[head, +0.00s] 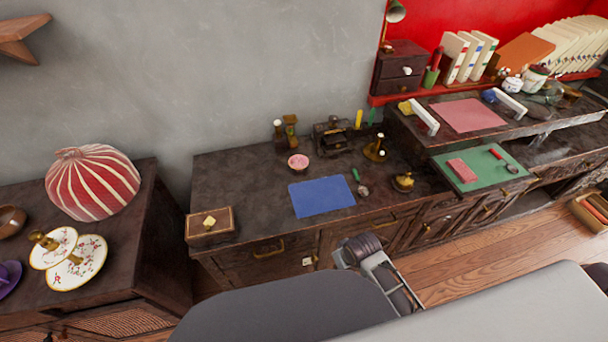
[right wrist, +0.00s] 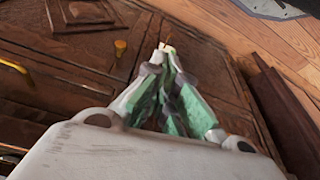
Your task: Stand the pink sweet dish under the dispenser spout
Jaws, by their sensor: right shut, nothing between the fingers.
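A small pink dish (head: 298,161) stands upright on the dark wooden counter, behind the blue mat. Behind it are a brass fixture (head: 290,127) and a dark boxy device (head: 335,136); I cannot tell which of them carries the dispenser spout. The dish stands in front of them, apart from the dark device. My right gripper (right wrist: 167,50) is shut and empty in the right wrist view, close to dark carved cabinet fronts, with no dish in that view. My left gripper is not in view.
The blue mat (head: 321,196) lies flat on the counter (head: 240,180). A wooden box (head: 209,228) sits at the front left corner. Brass pieces (head: 375,149) and (head: 403,182) stand to the right. A green mat (head: 480,169) lies further right. The counter's left part is clear.

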